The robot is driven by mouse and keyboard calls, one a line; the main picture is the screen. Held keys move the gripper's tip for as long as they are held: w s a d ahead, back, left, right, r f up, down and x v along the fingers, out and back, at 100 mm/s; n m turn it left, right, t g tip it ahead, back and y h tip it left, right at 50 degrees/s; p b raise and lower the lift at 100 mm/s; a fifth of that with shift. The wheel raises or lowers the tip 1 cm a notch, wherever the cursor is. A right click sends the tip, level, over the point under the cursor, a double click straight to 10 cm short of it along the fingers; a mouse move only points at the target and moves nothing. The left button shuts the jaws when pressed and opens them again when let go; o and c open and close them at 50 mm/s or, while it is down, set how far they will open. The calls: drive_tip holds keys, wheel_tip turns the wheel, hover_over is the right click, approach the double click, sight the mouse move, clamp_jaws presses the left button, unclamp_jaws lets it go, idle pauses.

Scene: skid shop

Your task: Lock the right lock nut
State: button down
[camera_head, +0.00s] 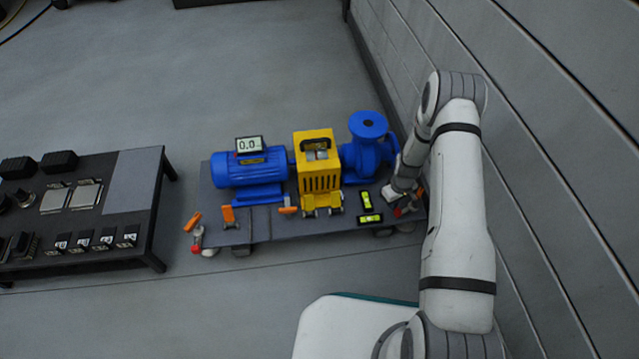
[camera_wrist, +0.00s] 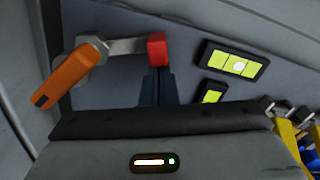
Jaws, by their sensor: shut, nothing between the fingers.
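The right lock nut (camera_wrist: 90,46) is a silver hex piece at upper left in the wrist view. An orange handle (camera_wrist: 70,75) slants down and left from it, and a silver bar runs right from it to a red block (camera_wrist: 157,50). In the head view the red piece (camera_head: 400,211) and orange handle (camera_head: 420,189) show at the skid's right end, partly hidden by my arm. My gripper (camera_wrist: 158,85) is shut and empty, its dark fingertips just below the red block in the wrist view. I cannot tell whether they touch it.
The skid (camera_head: 285,224) carries a blue motor (camera_head: 250,172) with a display reading 0.0, a yellow guard (camera_head: 318,175) and a blue pump (camera_head: 367,150). Two yellow-green levels (camera_head: 367,200) lie near my gripper. A panelled wall (camera_head: 560,150) is close at right; a dark bench (camera_head: 130,190) stands left.

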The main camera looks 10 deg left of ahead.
drive_tip(key=shift+s+d, duration=0.3)
drive_tip(key=shift+s, duration=0.35)
